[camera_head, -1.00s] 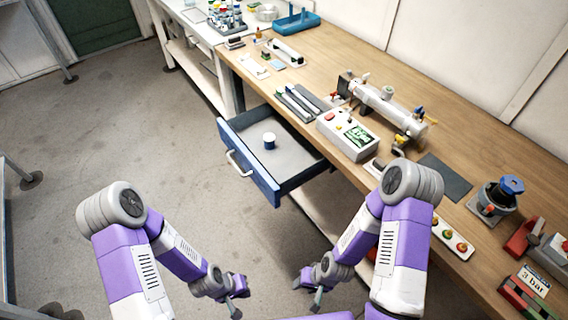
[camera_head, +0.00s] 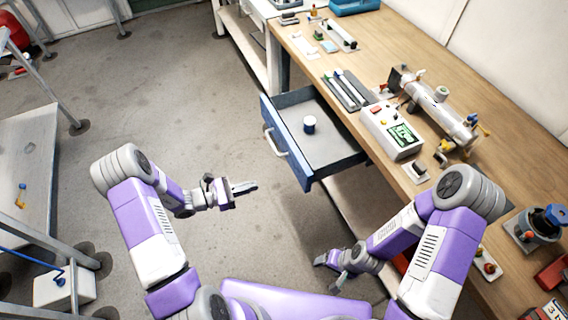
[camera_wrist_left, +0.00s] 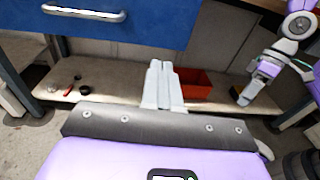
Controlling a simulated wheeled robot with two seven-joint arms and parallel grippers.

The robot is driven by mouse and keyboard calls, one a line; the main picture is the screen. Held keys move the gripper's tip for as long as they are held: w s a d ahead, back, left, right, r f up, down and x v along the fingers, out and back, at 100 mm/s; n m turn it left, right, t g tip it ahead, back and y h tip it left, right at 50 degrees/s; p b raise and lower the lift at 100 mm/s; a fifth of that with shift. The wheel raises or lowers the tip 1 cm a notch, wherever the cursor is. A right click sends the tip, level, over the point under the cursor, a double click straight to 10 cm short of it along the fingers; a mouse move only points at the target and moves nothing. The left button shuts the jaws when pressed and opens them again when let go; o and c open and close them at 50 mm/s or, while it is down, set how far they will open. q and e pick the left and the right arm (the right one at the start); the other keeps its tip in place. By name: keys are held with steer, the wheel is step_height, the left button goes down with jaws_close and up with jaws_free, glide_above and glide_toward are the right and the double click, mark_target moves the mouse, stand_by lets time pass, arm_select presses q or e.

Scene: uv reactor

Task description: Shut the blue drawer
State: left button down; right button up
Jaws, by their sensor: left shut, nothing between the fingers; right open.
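The blue drawer (camera_head: 308,178) stands pulled out from under the wooden workbench, with a pale handle (camera_head: 274,143) on its front. A small white and blue cup (camera_head: 309,124) stands inside it. In the left wrist view the drawer front (camera_wrist_left: 170,22) fills the upper left, its handle (camera_wrist_left: 84,14) at the top. My left gripper (camera_head: 250,187) is shut and empty, left of and in front of the drawer, apart from it. Its closed fingers (camera_wrist_left: 161,85) show in the wrist view below the drawer front. My right gripper (camera_head: 328,272) is open, low near the bench's front, below the drawer.
The workbench (camera_head: 415,185) holds a white instrument box (camera_head: 391,131), a cylindrical reactor (camera_head: 438,112) and pen-like tools in a tray (camera_head: 348,90). A lower shelf (camera_wrist_left: 120,88) carries a red bin (camera_wrist_left: 194,85). Floor (camera_head: 190,90) left of the drawer is clear. A metal-legged table stands at far left.

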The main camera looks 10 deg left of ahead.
arm_select(q)
steer(key=w+a+r+t, duration=0.1)
steer(key=b, duration=0.2)
glide_toward(293, 161)
steer(key=shift+n, duration=0.4)
steer(key=x, duration=0.5)
steer(key=shift+d+f, duration=0.15)
steer(key=shift+f, duration=0.2)
steer(key=shift+x, duration=0.8)
steer(key=shift+w+r, duration=0.1)
